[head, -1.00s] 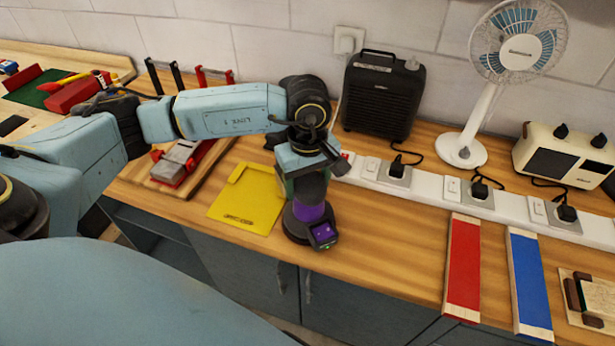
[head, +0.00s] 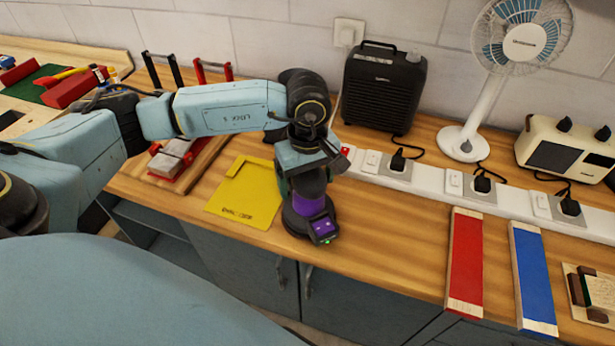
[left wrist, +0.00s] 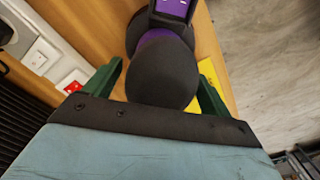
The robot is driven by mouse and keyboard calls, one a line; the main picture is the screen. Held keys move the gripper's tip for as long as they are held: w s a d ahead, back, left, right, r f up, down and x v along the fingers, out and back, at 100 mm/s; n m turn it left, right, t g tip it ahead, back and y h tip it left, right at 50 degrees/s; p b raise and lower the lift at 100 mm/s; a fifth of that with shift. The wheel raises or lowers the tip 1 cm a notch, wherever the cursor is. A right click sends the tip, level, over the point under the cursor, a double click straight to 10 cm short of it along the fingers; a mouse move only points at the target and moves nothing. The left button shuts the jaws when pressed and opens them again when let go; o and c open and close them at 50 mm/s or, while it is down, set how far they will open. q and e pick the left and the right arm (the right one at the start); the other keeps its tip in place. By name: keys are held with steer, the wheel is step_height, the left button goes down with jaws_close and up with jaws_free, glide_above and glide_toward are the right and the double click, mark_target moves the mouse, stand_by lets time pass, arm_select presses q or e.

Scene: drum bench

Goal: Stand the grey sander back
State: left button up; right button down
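The sander (head: 310,203) has a dark grey round base and top, a purple body and a purple block with a small green light at its front. It stands upright on the bench, just right of the yellow mat (head: 238,205). My left gripper (head: 308,180) is over it from above. In the left wrist view the grey dome of the sander (left wrist: 162,75) lies between my two green fingers (left wrist: 160,80). A narrow gap shows beside the left finger, so the fingers look open around it. Contact on the right side is unclear. My right gripper is out of view.
A white power strip (head: 425,182) with plugs runs behind, before a black heater (head: 383,90), a fan (head: 465,140) and a cream radio (head: 567,150). Red (head: 464,255) and blue (head: 533,275) strips lie right. The bench between sander and red strip is clear.

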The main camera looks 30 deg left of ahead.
arm_select(q)
steer(key=shift+r, duration=0.2)
steer(key=shift+r+p, duration=0.35)
steer(key=shift+p, duration=0.15)
step_height(320, 180, up, 12)
steer(key=shift+r, duration=0.25)
steer(key=shift+d, duration=0.1)
